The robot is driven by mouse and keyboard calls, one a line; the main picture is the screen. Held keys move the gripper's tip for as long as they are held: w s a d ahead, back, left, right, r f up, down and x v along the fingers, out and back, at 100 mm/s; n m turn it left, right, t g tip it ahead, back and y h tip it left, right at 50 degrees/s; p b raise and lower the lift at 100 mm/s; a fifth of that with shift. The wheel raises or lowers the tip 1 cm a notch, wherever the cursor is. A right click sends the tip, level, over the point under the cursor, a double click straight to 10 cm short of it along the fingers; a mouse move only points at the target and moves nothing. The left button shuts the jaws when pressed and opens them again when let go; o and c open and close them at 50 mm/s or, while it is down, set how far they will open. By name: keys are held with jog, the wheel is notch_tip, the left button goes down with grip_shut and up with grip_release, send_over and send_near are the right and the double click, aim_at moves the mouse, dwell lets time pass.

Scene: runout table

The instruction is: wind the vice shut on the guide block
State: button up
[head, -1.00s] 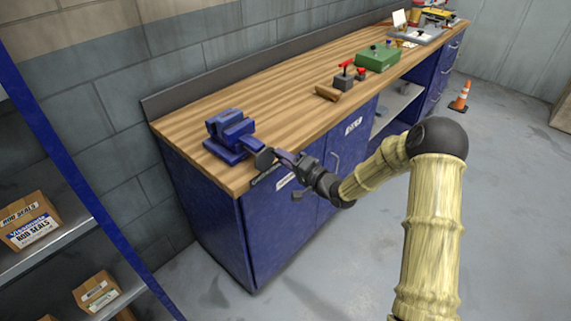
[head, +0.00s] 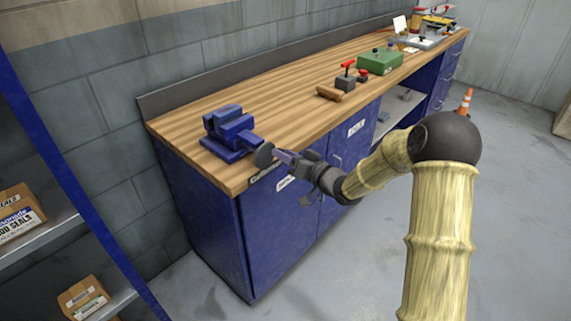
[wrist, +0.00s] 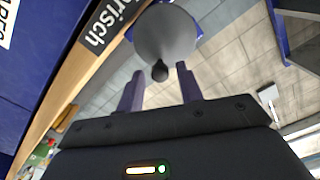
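The blue vice (head: 228,130) stands on the near left end of the wooden bench. Its grey round handwheel (head: 263,155) sticks out past the bench's front edge. In the wrist view the handwheel (wrist: 168,33) faces me, with a small dark knob (wrist: 160,71) on its face. My gripper (wrist: 160,78) is open, its two purple fingers apart on either side of the knob; I cannot tell if they touch it. In the head view my gripper (head: 282,155) is just right of the handwheel. I cannot make out the guide block in the vice jaws.
Along the bench (head: 200,105) stand a brown wooden piece (head: 328,94), a dark block with a red handle (head: 346,80) and a green box (head: 380,61). A shelf with cardboard boxes (head: 84,298) is at left. The floor in front of the bench is clear.

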dwell(0.5)
jog(key=shift+p, duration=0.3)
grip_shut()
jog(key=m+p, duration=0.1)
jog(key=f+m+p, duration=0.1)
jog(key=m+p, duration=0.1)
jog(key=shift+w, duration=0.15)
jog(key=shift+d+r+p, duration=0.1)
jog(key=shift+p, duration=0.5)
jog(key=shift+f+m+p, duration=0.25)
jog(key=shift+m+p, duration=0.35)
jog(key=shift+m, duration=0.25)
jog(key=shift+f+m+p, duration=0.25)
jog(key=shift+m+p, duration=0.35)
jog(key=shift+m, duration=0.25)
